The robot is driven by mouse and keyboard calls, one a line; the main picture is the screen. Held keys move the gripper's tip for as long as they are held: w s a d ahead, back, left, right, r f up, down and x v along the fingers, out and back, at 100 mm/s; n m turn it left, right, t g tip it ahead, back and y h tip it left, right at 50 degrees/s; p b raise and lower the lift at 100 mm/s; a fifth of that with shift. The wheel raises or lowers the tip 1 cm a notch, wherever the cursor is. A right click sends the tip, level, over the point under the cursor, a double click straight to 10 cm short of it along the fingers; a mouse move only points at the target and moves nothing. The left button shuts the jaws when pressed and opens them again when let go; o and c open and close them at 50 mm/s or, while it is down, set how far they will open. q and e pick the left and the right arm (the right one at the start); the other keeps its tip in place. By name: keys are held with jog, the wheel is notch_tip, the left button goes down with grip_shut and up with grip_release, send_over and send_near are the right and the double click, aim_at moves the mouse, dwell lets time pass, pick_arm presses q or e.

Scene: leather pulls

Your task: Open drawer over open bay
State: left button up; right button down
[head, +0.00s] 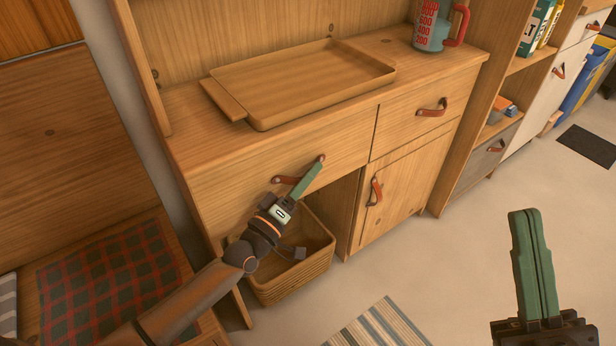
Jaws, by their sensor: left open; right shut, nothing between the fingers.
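The wide wooden drawer (228,195) sits above the open bay (338,212), and its front looks flush with the cabinet. Its brown leather pull (284,180) is partly hidden behind my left gripper (315,167). The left gripper is open, with its green fingertips at the right end of the pull; I cannot tell whether they touch it or go around it. My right gripper (527,214) is shut and empty, raised over the floor at the right, away from the cabinet.
A wicker basket (300,285) stands in the bay below my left wrist. A wooden tray (310,75) and a measuring jug (430,32) are on the cabinet top. Right of the bay are a smaller drawer (400,122) and a door (400,190). A striped rug (375,328) lies in front.

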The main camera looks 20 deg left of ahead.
pick_arm(q)
grip_shut()
dwell(1.4)
